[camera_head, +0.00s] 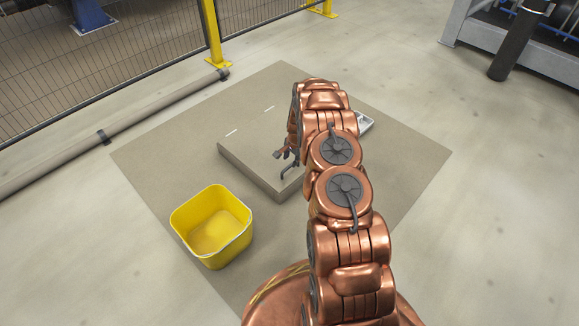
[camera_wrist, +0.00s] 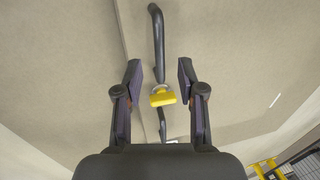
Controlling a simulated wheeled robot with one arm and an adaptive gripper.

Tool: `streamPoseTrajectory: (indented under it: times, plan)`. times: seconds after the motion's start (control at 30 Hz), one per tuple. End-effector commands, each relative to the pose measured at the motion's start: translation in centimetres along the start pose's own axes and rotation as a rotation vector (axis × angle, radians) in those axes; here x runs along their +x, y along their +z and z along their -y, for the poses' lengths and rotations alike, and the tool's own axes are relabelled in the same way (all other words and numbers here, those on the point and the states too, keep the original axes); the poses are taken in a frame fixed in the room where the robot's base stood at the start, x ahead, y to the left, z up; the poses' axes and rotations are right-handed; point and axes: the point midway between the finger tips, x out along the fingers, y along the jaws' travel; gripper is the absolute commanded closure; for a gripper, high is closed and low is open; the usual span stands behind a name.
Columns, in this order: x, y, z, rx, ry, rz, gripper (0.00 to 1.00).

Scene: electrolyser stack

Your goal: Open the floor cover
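The floor cover (camera_head: 245,155) is a flat beige-grey slab with a visible side face, standing a little above the surface around it. In the wrist view the handle (camera_wrist: 157,45) is a long dark bar running between my fingers. A small yellow piece with a metal ring, like a padlock (camera_wrist: 162,98), sits at the bar. My gripper (camera_wrist: 160,68) is open, one finger on each side of the bar, with gaps on both sides. My arm hides the slab's right part in the head view.
A yellow bin (camera_head: 211,227) stands left of the slab on a brownish floor patch (camera_head: 150,160). A light grey tray (camera_head: 365,122) is partly hidden behind my arm. A pipe (camera_head: 110,130) and a yellow-posted fence (camera_head: 212,35) run along the left.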

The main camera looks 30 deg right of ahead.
Motion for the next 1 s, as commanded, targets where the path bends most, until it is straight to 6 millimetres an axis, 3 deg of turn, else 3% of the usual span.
streamPoseTrajectory:
  times: [0.23,0.63,1.0]
  plan:
    - [3.8,0.2,-0.2,-0.002,0.003,0.003,0.61]
    - [4.5,0.1,-0.1,-0.001,0.001,0.001,0.62]
    - [4.5,0.1,-0.1,-0.001,0.001,0.002,1.00]
